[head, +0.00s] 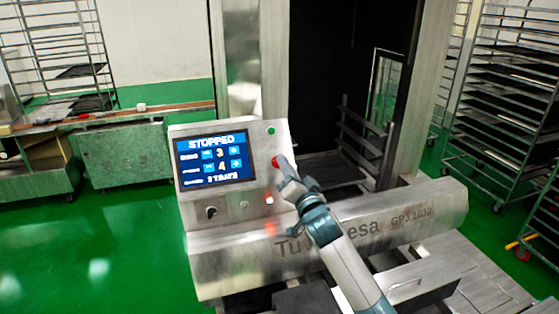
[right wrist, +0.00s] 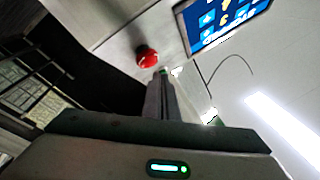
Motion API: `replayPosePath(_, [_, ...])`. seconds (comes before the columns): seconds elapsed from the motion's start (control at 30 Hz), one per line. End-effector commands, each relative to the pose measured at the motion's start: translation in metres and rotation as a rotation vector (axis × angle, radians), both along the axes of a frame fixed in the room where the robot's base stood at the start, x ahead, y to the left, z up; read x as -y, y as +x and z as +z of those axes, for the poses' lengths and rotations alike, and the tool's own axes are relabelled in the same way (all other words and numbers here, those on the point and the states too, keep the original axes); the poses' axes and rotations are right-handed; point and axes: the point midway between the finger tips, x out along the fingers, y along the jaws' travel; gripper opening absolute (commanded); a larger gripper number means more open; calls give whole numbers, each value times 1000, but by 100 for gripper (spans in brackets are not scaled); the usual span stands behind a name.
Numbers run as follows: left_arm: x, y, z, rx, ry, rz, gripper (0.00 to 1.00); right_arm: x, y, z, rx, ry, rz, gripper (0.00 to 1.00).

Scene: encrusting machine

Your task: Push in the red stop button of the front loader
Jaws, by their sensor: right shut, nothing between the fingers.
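The red stop button (head: 275,162) sits on the slanted metal control panel (head: 258,143), right of the screen (head: 215,158), which reads "STOPPED". The button also shows in the right wrist view (right wrist: 147,57), just beyond the fingertips. My right gripper (head: 283,165) is shut and empty, with its tips at or very near the button; I cannot tell whether they touch. In the right wrist view its closed fingers (right wrist: 161,78) point toward the button. My left gripper is not in view.
A green light (head: 271,130) is above the button and a lit red-orange light (head: 269,199) below it. A black knob (head: 211,212) is under the screen. The dark loader opening (head: 335,75) lies behind. Tray racks (head: 510,90) stand at right; green floor is clear at left.

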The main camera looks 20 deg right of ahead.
Motion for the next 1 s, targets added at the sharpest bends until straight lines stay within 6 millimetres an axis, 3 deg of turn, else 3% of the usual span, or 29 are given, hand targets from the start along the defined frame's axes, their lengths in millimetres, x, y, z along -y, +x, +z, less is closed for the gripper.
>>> replayPosePath(0.37, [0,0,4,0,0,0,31,0,-3,3,0,1,0,0])
replayPosePath(1.0, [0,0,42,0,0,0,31,1,-40,29,0,1,0,0])
